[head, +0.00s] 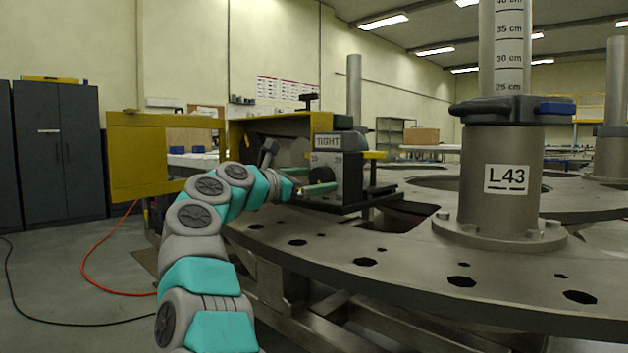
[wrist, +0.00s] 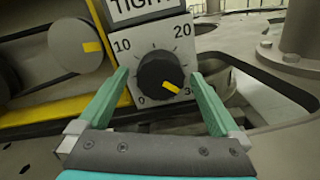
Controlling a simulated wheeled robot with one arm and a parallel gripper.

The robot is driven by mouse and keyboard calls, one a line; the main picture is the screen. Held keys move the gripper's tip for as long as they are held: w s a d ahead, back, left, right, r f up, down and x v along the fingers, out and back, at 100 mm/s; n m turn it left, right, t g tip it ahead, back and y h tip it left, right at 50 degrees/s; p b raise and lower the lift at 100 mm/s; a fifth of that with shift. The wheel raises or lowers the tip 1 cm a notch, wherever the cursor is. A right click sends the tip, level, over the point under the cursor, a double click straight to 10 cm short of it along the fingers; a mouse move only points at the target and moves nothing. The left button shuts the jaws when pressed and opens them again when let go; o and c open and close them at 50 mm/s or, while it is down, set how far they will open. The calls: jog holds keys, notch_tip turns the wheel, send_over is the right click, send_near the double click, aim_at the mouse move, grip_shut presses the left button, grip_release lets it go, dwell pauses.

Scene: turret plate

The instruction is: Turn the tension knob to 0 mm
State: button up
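The tension knob (wrist: 160,76) is black and round on a light dial panel (wrist: 183,45) marked 0, 10, 20 and 30. Its yellow mark points to the lower right, close to the 30. A label reading TIGHT (head: 327,142) sits above the dial in the head view. My gripper (wrist: 158,74) is open, with one green finger to the left of the knob and the other to its right in the wrist view. I see gaps between the fingers and the knob. In the head view my gripper (head: 309,180) is in front of the panel and partly hides the dial.
A grey knob (wrist: 75,46) with a yellow mark is left of the panel. The steel turret plate (head: 400,262) with holes spreads below and to the right. A yellow box frame (head: 140,160) is at the left.

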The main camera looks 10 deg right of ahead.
jog(key=c, duration=1.3)
